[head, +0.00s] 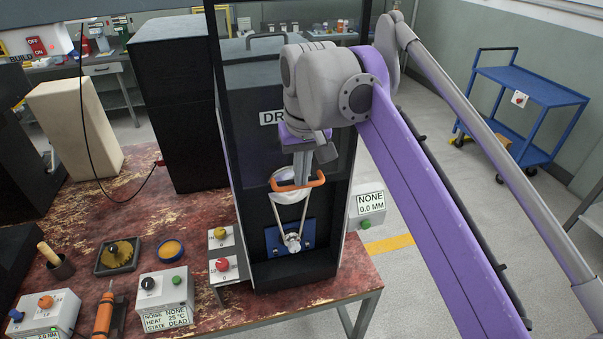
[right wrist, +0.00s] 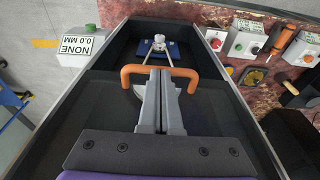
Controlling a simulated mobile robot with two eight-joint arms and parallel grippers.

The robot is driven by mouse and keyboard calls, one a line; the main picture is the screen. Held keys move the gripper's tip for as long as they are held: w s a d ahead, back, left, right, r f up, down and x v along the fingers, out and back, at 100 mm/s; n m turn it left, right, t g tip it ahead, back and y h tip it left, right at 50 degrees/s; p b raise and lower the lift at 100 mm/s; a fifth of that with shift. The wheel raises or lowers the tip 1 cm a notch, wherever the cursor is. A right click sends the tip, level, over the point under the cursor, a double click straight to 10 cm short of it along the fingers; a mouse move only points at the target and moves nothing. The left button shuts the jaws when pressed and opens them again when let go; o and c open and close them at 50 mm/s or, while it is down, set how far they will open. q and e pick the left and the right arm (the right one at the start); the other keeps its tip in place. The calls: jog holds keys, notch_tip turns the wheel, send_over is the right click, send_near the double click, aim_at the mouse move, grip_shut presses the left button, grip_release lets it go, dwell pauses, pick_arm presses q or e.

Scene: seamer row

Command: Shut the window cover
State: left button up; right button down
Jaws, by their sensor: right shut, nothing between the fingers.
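A tall black cabinet (head: 220,120) stands at the right end of the bench. An orange bar handle (head: 297,183) sits at the front of the cabinet, and also shows in the right wrist view (right wrist: 130,76). My right gripper (head: 301,178) is shut and empty, its fingertips at the middle of that handle; whether they touch it is unclear. The fingers (right wrist: 160,78) point towards the cabinet's lower part. My left gripper is out of view.
Below the handle, a belt loop runs to a pulley on a blue plate (head: 290,236). Button boxes (head: 224,267) stand left of the cabinet, and a gauge reading "NONE 0.0 MM" (head: 370,201) is at its right. A blue cart (head: 530,85) stands on open floor.

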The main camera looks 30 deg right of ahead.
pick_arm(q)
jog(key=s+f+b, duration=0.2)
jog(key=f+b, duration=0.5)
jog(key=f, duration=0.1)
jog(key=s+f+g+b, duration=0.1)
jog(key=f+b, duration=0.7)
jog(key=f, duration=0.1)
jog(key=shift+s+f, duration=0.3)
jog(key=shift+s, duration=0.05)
pick_arm(e)
notch_tip(320, 180, down, 37)
jog(key=shift+s, duration=0.15)
jog(key=shift+a, duration=0.15)
jog(key=shift+r, duration=0.1)
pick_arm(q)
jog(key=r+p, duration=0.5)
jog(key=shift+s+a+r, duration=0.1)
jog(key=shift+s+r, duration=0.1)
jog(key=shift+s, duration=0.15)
pick_arm(e)
notch_tip(320, 180, up, 14)
jog(key=s, duration=0.2)
jog(key=shift+a+r, duration=0.15)
jog(key=shift+r, duration=0.05)
